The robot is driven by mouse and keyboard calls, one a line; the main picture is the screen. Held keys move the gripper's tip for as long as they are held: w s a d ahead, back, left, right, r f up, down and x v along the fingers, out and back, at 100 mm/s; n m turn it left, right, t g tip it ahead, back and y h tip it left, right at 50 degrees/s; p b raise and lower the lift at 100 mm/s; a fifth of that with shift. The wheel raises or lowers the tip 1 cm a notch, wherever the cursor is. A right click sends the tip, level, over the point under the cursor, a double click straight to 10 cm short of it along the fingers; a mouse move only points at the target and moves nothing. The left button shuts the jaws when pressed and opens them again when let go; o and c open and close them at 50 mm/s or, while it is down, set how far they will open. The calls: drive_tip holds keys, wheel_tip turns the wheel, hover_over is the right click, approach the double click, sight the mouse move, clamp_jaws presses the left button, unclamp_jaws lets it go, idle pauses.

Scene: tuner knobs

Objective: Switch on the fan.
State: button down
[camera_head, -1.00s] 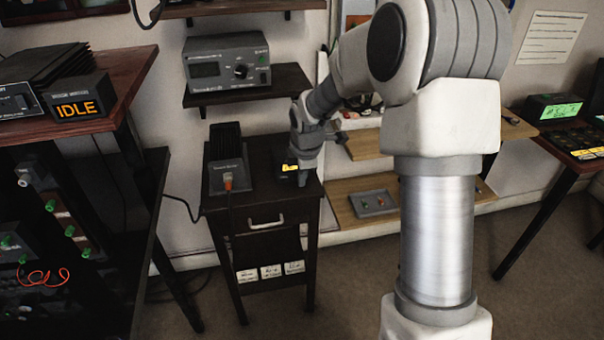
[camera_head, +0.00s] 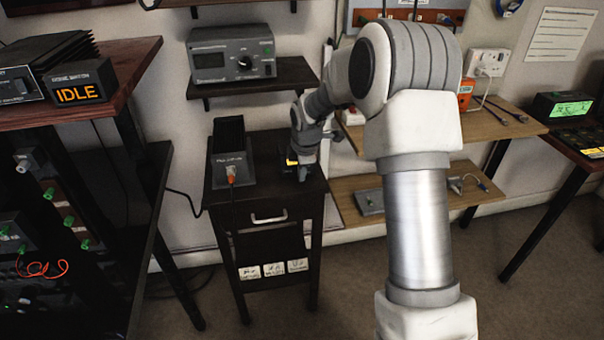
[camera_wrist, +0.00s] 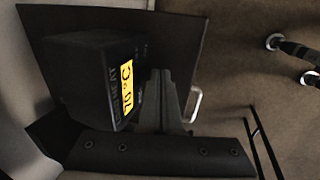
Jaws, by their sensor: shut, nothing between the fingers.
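No fan that I can make out shows in either view. A small black box with a yellow display (camera_wrist: 128,86) reading 70 °C stands on the dark cabinet (camera_head: 262,190). In the wrist view, my gripper (camera_wrist: 160,78) is shut and empty, pointing down at the cabinet top close beside the box's display side. I cannot tell whether it touches the box or any switch on it. In the head view, my gripper (camera_head: 303,176) is at the cabinet's right side and hides most of the box. Only a bit of its yellow display (camera_head: 291,161) shows.
A black finned unit (camera_head: 230,155) with an orange plug and cable stands on the cabinet's left. A grey instrument (camera_head: 231,55) sits on the shelf above. An IDLE display (camera_head: 78,94) is on the left bench. Wooden shelves (camera_head: 420,180) lie behind my arm.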

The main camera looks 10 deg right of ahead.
drive_tip(key=shift+w+p, duration=0.15)
drive_tip(key=shift+p, duration=0.3)
drive_tip(key=shift+r+p, duration=0.6)
drive_tip(key=shift+r, duration=0.2)
